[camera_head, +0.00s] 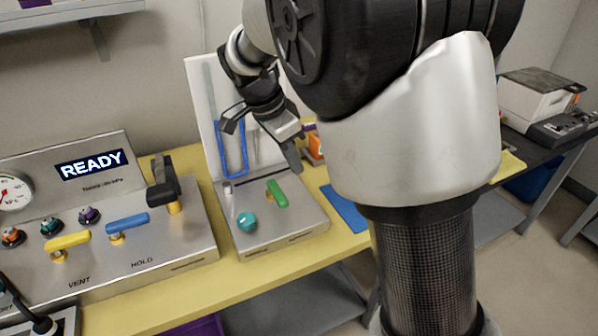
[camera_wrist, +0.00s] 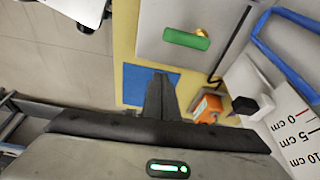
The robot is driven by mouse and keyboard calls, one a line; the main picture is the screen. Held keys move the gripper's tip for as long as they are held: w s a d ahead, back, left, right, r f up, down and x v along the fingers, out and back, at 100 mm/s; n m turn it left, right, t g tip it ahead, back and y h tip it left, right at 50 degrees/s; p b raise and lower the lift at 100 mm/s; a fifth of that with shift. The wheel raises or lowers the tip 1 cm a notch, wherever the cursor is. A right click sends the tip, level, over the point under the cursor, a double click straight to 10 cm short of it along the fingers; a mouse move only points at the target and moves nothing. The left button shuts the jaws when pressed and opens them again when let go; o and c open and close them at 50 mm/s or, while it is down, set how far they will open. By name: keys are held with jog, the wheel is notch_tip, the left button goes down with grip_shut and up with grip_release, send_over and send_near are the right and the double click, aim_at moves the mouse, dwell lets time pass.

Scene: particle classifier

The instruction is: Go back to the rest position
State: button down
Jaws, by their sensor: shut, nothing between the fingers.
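My gripper (camera_wrist: 160,97) is shut and empty in the wrist view, its fingers together over the yellow bench and beside a blue mat (camera_wrist: 139,84). In the head view my gripper (camera_head: 294,160) hangs in front of the white upright panel with the blue tube (camera_head: 232,150), above the bench. A metal box with a green handle (camera_head: 277,194) and a teal knob (camera_head: 247,222) stands below and to the left of it. The green handle (camera_wrist: 186,39) also shows in the wrist view. My arm hides part of the bench behind it.
A control panel with a READY display (camera_head: 91,164), a yellow handle (camera_head: 68,243) and a blue handle (camera_head: 127,223) stands at left. An orange item (camera_wrist: 207,107) lies near my fingers, beside a scale board (camera_wrist: 290,125). A white machine (camera_head: 536,95) stands at right.

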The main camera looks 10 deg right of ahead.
jog(key=shift+s+a+r, duration=0.1)
jog(key=shift+a+r, duration=0.1)
jog(key=shift+r, duration=0.35)
jog(key=s+d+r+n+t+y, duration=0.1)
jog(key=s+d+r+n, duration=0.2)
jog(key=s, duration=0.5)
jog(key=s+d+r+n+t+y, duration=0.1)
jog(key=s+d+r+n+t, duration=0.15)
jog(key=s+n, duration=0.4)
jog(key=s+d+r+n+t+y, duration=0.1)
jog(key=s+d+n, duration=0.3)
jog(key=s, duration=0.4)
notch_tip(320, 180, up, 18)
jog(key=p, duration=1.8)
jog(key=shift+a, duration=0.25)
jog(key=shift+g, duration=0.25)
